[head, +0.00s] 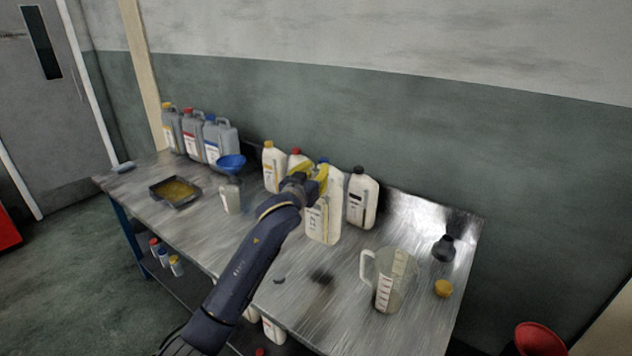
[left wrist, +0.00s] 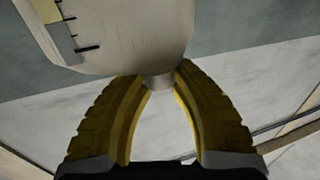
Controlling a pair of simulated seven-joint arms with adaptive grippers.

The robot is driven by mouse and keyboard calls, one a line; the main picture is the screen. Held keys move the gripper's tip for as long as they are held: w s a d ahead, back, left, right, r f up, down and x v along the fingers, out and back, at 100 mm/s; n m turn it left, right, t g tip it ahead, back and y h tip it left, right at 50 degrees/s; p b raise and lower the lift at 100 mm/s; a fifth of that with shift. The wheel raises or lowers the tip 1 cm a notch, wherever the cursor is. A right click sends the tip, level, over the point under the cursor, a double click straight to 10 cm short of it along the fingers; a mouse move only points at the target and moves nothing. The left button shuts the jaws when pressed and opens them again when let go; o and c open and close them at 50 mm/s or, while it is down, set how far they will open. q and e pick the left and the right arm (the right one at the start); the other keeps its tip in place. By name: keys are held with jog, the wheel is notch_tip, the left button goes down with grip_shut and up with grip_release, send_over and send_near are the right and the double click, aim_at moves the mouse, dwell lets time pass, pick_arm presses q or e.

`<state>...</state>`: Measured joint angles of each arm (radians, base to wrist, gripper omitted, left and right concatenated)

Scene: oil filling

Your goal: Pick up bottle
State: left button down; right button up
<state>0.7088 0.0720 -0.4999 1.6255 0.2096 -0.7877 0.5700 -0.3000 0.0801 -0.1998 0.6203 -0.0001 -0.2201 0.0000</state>
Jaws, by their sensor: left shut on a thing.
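My left gripper (head: 316,180) has yellow fingers and is shut on the upper part of a white bottle (head: 323,222) with a label on its front. The bottle looks roughly upright over the metal table (head: 345,265); I cannot tell whether its base touches the table. In the left wrist view, the fingers (left wrist: 158,84) close on a narrow pale part of the bottle (left wrist: 120,35), and its body with dark scale marks fills the upper left. My right gripper is not in view.
Beside it stand white bottles with a black cap (head: 361,202), a red cap (head: 295,159) and a yellow cap (head: 270,168). A measuring jug (head: 394,282), orange cap (head: 443,288) and dark funnel (head: 443,249) are at right. Grey canisters (head: 222,142), a blue funnel (head: 231,165) and a tray (head: 157,194) are left.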

pick_arm(q)
jog(key=shift+r, duration=5)
jog(key=shift+s+d, duration=0.1)
